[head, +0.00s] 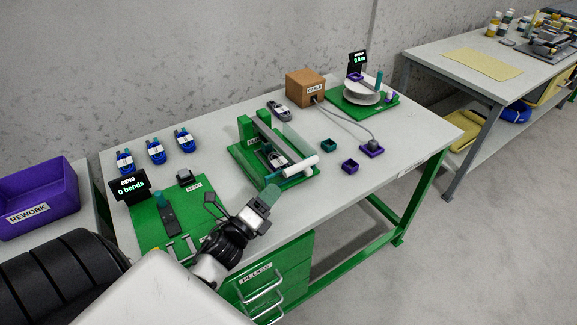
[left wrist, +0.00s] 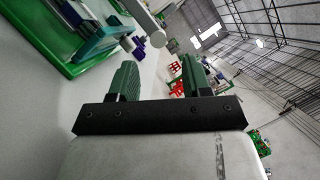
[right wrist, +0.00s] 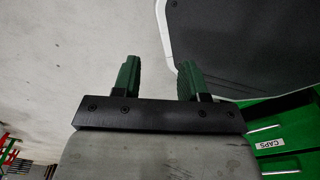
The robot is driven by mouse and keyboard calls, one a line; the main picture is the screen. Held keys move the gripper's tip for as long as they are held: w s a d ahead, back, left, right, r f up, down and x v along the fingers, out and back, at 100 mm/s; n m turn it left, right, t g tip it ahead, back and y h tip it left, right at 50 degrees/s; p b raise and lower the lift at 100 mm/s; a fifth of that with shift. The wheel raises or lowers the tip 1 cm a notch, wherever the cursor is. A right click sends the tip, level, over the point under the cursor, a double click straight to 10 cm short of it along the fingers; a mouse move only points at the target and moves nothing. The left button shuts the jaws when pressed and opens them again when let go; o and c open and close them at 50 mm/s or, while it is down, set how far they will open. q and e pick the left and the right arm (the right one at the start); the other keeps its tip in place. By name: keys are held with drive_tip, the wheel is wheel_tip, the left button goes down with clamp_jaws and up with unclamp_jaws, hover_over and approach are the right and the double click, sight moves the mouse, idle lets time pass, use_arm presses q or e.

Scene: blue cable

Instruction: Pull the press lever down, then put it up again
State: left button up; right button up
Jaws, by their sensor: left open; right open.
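The press (head: 250,150) stands on a green base near the middle of the table. Its grey lever slopes from the green post toward the table's front and ends in a white grip (head: 301,167). My left gripper (head: 266,195) is in front of the press, apart from the white grip. In the left wrist view, the left gripper's fingers (left wrist: 160,78) are spread and empty, and the press (left wrist: 85,28) shows at upper left. My right gripper (right wrist: 158,78) is open and empty, over the floor in its own view. It is not in the head view.
Several blue cables (head: 156,152) lie at the back left. A bend board (head: 180,225) sits at the front left. Small purple (head: 350,166) and teal (head: 328,145) cups stand right of the press. A cardboard box (head: 305,86) and a white spool (head: 362,93) are behind. The table's right front is clear.

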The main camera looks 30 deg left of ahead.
sight(289, 168)
use_arm(q)
drive_tip(key=x, duration=0.4)
drive_tip(key=shift+p, duration=0.35)
drive_tip(key=x, duration=0.3)
drive_tip(key=shift+w+p, duration=0.25)
drive_tip(key=shift+p, duration=0.05)
drive_tip(key=shift+w, duration=0.45)
use_arm(e)
drive_tip(key=shift+w+a+r, duration=0.25)
drive_tip(key=shift+r, duration=0.2)
drive_tip(key=shift+w+a+r, duration=0.25)
drive_tip(key=shift+r, duration=0.15)
drive_tip(key=shift+s, duration=0.1)
use_arm(q)
clamp_jaws()
use_arm(e)
drive_tip(key=shift+s+d, duration=0.25)
drive_tip(key=shift+d, duration=0.2)
use_arm(q)
drive_tip(key=shift+r, duration=0.1)
